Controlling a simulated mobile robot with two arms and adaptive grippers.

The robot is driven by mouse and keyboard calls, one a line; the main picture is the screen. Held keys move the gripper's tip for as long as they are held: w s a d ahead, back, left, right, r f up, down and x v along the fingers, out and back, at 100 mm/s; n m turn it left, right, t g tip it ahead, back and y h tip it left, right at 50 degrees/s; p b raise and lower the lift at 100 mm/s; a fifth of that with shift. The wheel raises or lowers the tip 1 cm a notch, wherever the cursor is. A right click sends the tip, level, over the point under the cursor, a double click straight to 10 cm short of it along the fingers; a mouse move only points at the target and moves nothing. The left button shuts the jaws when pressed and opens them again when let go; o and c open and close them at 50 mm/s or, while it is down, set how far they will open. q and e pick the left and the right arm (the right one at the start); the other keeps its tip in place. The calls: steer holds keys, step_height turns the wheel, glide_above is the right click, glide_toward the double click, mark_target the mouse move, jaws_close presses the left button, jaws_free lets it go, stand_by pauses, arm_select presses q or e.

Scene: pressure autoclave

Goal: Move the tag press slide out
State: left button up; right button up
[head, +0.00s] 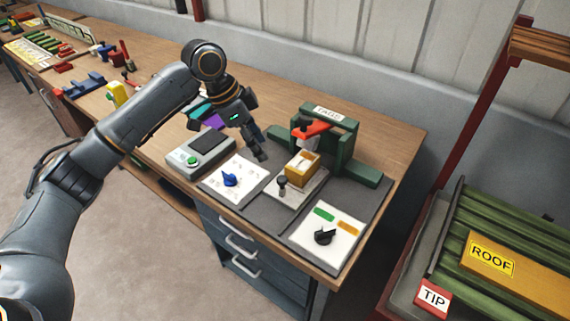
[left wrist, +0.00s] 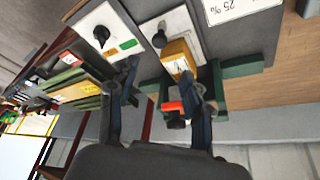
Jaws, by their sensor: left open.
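The tag press (head: 326,131) is a green frame with a TAGS label and a red lever (head: 311,130). A pale slide plate (head: 292,196) lies at its front, bearing a yellow block (head: 302,168) and a dark upright knob (head: 282,184). In the left wrist view the knob (left wrist: 159,38) stands beyond the yellow block (left wrist: 177,57). My left gripper (head: 256,143) is open and empty, above the bench just left of the press. In the left wrist view its fingers (left wrist: 160,78) are spread, with the right one partly covering the press. My right gripper is not in view.
A panel with a black knob (head: 324,236) lies in front. A red-framed rack with green slats (head: 500,228) stands at right.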

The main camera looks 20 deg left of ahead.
arm_select(q)
steer(key=p, duration=0.1)
glide_toward(281, 178)
steer(key=f, duration=0.1)
steer(key=p+x, duration=0.1)
steer(key=x, duration=0.5)
steer(key=shift+d, duration=0.3)
steer(key=shift+w+d+f, duration=0.2)
steer(key=shift+f, duration=0.5)
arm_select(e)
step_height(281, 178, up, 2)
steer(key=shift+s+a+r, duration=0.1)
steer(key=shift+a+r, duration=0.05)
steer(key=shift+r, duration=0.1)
arm_select(q)
steer(key=shift+c, duration=0.9)
jaws_close()
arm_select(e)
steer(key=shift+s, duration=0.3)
